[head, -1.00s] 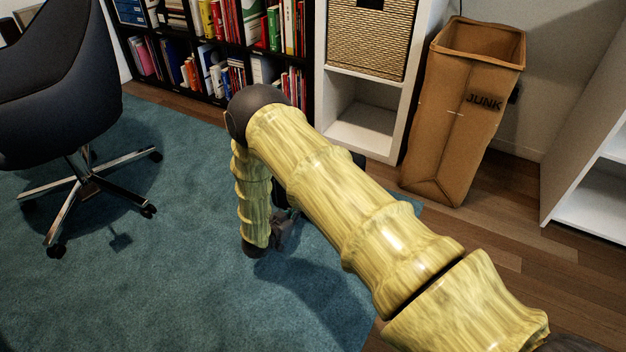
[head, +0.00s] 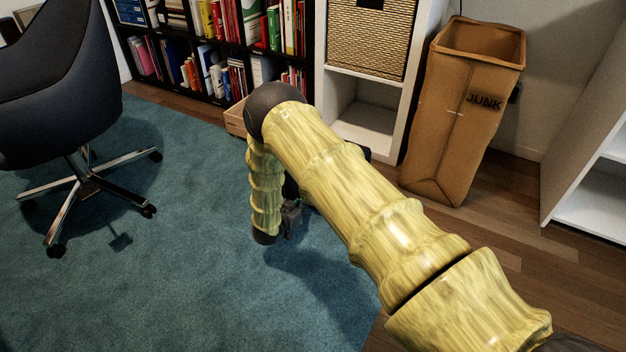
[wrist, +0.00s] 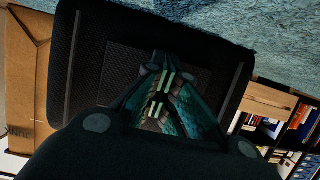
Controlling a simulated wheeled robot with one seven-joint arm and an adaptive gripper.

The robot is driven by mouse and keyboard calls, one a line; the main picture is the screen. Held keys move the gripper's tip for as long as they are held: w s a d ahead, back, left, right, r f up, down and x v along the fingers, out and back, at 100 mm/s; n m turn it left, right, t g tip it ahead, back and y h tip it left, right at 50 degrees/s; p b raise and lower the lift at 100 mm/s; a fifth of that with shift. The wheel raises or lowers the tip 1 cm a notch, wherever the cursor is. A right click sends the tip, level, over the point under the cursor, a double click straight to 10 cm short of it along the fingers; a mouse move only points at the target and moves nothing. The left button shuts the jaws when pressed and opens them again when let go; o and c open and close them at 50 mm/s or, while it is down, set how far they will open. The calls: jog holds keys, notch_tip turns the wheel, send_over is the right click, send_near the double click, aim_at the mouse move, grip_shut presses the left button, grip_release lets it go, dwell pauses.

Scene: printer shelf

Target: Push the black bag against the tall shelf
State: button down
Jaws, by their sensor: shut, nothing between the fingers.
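The black bag (wrist: 90,65) fills much of the wrist view, a dark panel with a ribbed edge, directly beyond my gripper (wrist: 162,95). My gripper is shut and empty, its fingertips together in front of the bag's middle. I cannot tell whether they touch it. In the head view the bag is almost wholly hidden behind my yellow arm. A black bookshelf (head: 182,42) full of books stands at the back, and a white shelf unit (head: 400,110) with a woven basket stands to its right. I cannot tell which is the tall shelf.
A brown paper sack marked JUNK (head: 450,130) stands right of the white unit and at the left of the wrist view (wrist: 25,95). A tan box (head: 235,119) sits by the bookshelf's foot. An office chair (head: 60,90) is at left. The teal carpet (head: 170,260) is mostly clear.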

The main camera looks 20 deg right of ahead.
jog(key=shift+w+d, duration=0.2)
jog(key=shift+d, duration=0.05)
jog(key=shift+w+d+b, duration=0.2)
jog(key=shift+w+d, duration=0.9)
jog(key=shift+d, duration=0.25)
jog(key=shift+w+d+b, duration=0.2)
jog(key=shift+w+d, duration=0.85)
jog(key=shift+d, duration=0.45)
jog(key=shift+w+d+b, duration=0.55)
jog(key=shift+w+d, duration=1.2)
jog(key=shift+d, duration=0.3)
jog(key=p+v, duration=0.5)
jog(key=v, duration=0.3)
jog(key=shift+s+a+p, duration=0.2)
jog(key=shift+a+p, duration=0.05)
jog(key=shift+p, duration=0.15)
jog(key=shift+r, duration=0.1)
